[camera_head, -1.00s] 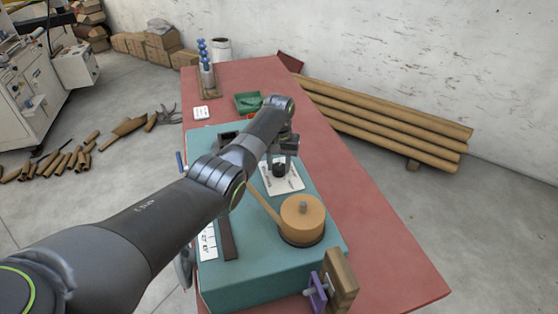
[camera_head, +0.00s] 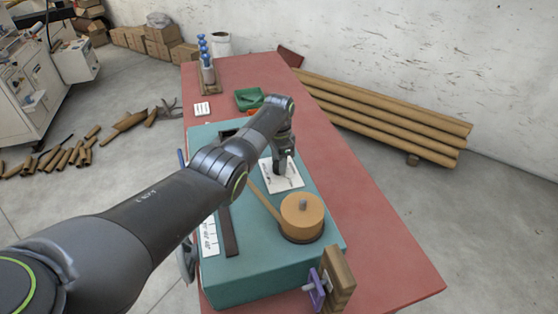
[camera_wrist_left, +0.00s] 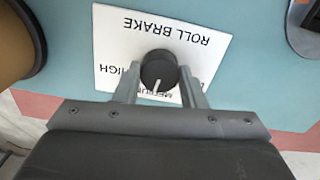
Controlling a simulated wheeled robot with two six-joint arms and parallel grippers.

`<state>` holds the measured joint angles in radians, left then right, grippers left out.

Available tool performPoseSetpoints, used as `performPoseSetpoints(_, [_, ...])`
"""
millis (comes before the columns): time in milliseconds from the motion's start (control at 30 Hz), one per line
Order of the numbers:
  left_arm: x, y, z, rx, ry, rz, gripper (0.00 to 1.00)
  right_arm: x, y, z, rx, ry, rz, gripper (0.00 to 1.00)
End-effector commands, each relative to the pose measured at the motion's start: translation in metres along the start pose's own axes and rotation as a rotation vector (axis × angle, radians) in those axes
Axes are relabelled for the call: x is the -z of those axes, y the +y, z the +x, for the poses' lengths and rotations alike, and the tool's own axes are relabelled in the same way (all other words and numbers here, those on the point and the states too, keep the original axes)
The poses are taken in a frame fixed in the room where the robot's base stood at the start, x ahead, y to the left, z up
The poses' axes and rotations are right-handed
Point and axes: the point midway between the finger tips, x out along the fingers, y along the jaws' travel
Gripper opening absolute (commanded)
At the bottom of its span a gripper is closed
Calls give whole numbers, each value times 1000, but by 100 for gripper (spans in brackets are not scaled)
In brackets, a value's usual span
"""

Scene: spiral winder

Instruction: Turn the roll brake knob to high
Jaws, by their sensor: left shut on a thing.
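The roll brake knob (camera_wrist_left: 158,67) is a round black knob with a white pointer line, on a white label plate (camera_wrist_left: 112,30) marked ROLL BRAKE. The lettering is upside down in the left wrist view. HIGH shows to the left of the knob, and MEDIUM is partly hidden below it. The pointer line faces down the picture, towards MEDIUM. My left gripper (camera_wrist_left: 159,76) is shut on the knob, one finger at each side. In the head view my left gripper (camera_head: 282,163) is over the plate (camera_head: 290,183) and largely hides the knob. My right gripper is not in view.
The plate is on a teal machine (camera_head: 265,270) on a red table (camera_head: 370,240). A tan roll (camera_head: 302,213) with a strip stands close in front of the gripper. A wooden block (camera_head: 338,277) and purple handle (camera_head: 316,287) are at the near corner. The table's right side is clear.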

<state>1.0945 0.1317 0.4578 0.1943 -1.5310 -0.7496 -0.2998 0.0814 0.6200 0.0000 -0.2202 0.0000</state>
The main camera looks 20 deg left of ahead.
Motion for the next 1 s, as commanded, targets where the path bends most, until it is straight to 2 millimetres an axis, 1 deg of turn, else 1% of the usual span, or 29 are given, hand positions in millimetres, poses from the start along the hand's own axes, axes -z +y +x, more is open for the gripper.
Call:
performPoseSetpoints(33, [1,-1,-3,5,5,45,14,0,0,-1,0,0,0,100])
performPoseSetpoints(700, [2,-2,-3,8,4,680,14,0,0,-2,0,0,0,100])
performPoseSetpoints(1000, [2,-2,-4,9,4,919,14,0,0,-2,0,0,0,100])
